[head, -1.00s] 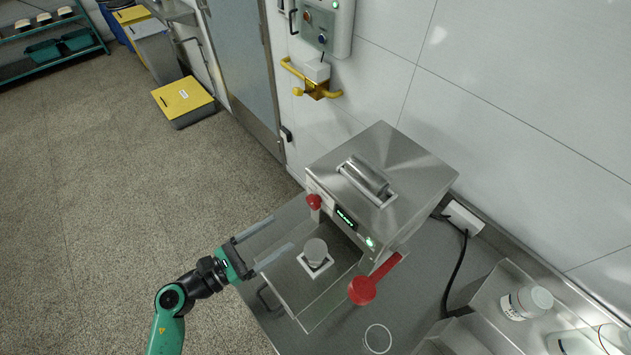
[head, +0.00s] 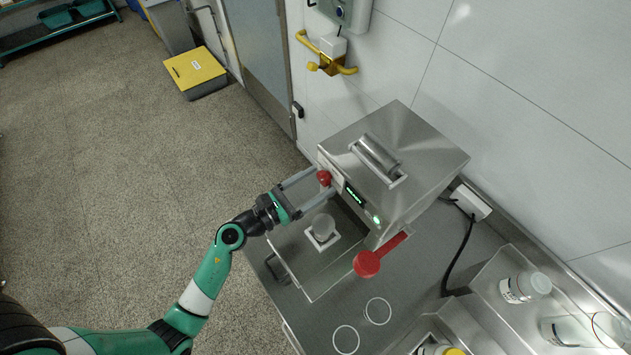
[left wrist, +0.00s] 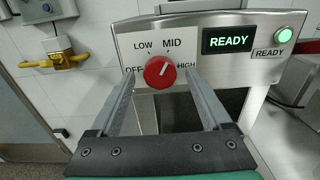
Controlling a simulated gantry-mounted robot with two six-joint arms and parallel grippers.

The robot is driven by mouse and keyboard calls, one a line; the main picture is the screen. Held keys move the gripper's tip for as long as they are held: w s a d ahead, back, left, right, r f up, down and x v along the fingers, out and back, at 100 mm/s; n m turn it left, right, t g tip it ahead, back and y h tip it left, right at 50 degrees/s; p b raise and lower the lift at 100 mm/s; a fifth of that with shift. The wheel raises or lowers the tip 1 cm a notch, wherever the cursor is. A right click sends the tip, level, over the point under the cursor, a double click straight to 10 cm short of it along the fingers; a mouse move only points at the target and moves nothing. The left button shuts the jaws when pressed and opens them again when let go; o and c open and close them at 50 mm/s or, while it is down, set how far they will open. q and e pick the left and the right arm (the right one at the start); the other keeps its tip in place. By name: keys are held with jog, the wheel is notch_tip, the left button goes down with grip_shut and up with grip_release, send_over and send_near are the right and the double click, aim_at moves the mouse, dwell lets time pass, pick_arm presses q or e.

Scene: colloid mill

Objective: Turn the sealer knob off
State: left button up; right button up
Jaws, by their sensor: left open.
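The red sealer knob (head: 324,178) is on the front panel of the steel sealer (head: 400,150). In the left wrist view the knob (left wrist: 160,72) is ringed by the labels OFF, LOW, MID and HIGH. A short white mark on the knob seems to point up and right, between MID and HIGH. The display (left wrist: 229,40) reads READY and the round light (left wrist: 285,35) glows green. My left gripper (head: 322,181) is open, with one finger on each side of the knob. Whether the fingers touch it is unclear. My right gripper is not in view.
A red-handled lever (head: 367,263) sticks out at the sealer's front right. A pale-capped cup (head: 323,226) stands on the plate below the panel. Bottles (head: 525,287) stand in the steel tray at right. A cable runs from a wall socket (head: 470,202).

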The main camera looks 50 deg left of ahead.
pick_arm(q)
grip_shut()
dwell(0.4)
